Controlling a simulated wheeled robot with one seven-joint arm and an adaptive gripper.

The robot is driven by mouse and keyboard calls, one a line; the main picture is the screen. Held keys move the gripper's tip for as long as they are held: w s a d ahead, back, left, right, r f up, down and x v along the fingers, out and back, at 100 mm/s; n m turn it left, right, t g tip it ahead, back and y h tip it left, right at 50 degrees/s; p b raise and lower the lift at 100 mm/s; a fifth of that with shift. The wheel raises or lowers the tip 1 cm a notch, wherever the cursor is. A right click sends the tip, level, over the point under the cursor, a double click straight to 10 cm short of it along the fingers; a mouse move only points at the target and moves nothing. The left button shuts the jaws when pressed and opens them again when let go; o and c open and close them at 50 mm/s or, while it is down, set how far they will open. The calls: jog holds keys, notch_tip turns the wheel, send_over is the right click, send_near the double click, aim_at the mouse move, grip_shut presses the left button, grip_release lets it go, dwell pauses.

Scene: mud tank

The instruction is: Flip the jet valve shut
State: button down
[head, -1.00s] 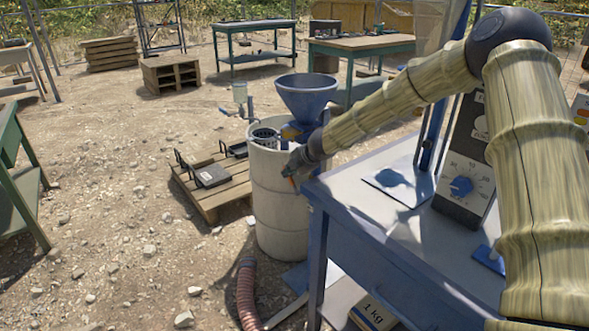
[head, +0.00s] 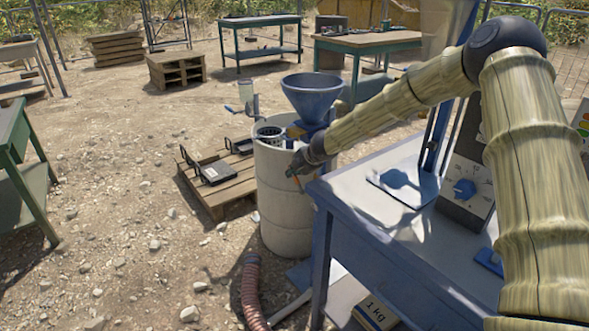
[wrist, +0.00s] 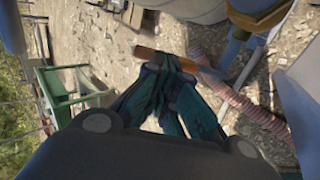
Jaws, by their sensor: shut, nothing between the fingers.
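A pale drum-shaped tank (head: 283,215) stands left of the blue bench, with a blue funnel (head: 312,97) at its top. My gripper (head: 297,169) is at the tank's near right side, by the bench corner. A small orange bar (head: 297,183), which may be the jet valve's lever, shows just below the fingers. In the wrist view an orange-brown bar (wrist: 150,55) lies crosswise at the tips of my shut gripper (wrist: 165,66). The fingertips cover its middle. I cannot tell whether they touch it. The valve body is not clearly seen.
The blue bench (head: 365,210) stands close on the right, with a dial box (head: 464,190) on it. A ribbed reddish hose (head: 252,290) runs along the ground below the tank. A pallet (head: 217,195) with dark trays stands left. Gravel ground at left is open.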

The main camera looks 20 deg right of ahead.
jog(key=shift+r+p, duration=0.35)
jog(key=shift+p, duration=0.75)
jog(key=shift+f+p, duration=0.35)
jog(key=shift+p, duration=0.4)
jog(key=shift+w+g+p, duration=0.2)
jog(key=shift+g+p, duration=0.4)
jog(key=shift+p, duration=1.9)
